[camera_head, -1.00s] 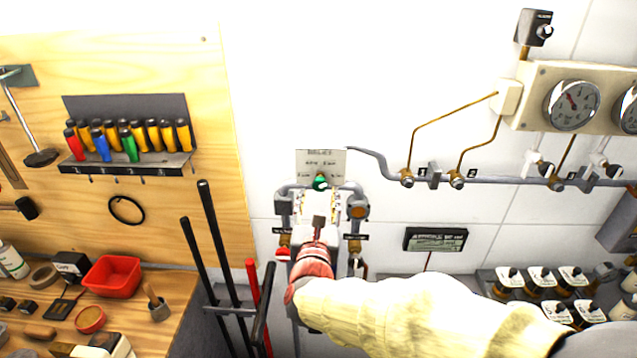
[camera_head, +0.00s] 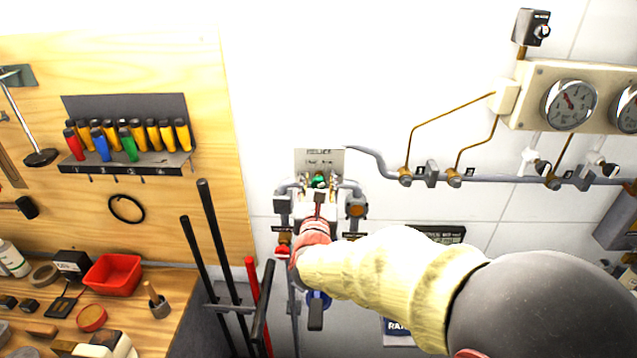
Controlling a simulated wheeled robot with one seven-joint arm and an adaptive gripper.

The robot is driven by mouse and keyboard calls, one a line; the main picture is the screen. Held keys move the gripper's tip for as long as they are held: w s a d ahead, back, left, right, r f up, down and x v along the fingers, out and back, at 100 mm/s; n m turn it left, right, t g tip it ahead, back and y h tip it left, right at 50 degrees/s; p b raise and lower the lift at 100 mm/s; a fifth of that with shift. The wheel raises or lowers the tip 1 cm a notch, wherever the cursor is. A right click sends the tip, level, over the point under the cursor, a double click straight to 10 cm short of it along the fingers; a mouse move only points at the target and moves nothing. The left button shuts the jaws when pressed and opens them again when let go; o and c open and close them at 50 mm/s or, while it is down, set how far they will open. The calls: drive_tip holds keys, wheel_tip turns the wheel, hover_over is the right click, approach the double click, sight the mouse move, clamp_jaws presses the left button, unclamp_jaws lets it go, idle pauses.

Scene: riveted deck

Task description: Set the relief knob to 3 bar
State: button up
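The green relief knob (camera_head: 319,181) sits below a grey label plate (camera_head: 320,160) on the white wall, between two pipe fittings. The plate's lettering is too small to read. My gripper (camera_head: 318,203) points up toward the knob from just below, with its dark finger in front of the pipework. Its fingers are too small and overlapped to show whether they are open or shut. I cannot tell whether it touches the knob. The pressure gauge (camera_head: 570,105) hangs on a cream panel at the upper right; its scale is not legible.
Grey pipe (camera_head: 480,181) with valves runs right along the wall. A red-handled valve (camera_head: 283,251) is left of my wrist and a blue handle (camera_head: 318,300) below it. Long black bars (camera_head: 222,260) stand at left, near a workbench with a red bin (camera_head: 112,273).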

drive_tip(key=c, duration=0.9)
drive_tip(key=shift+b, duration=0.35)
drive_tip(key=shift+c, duration=0.2)
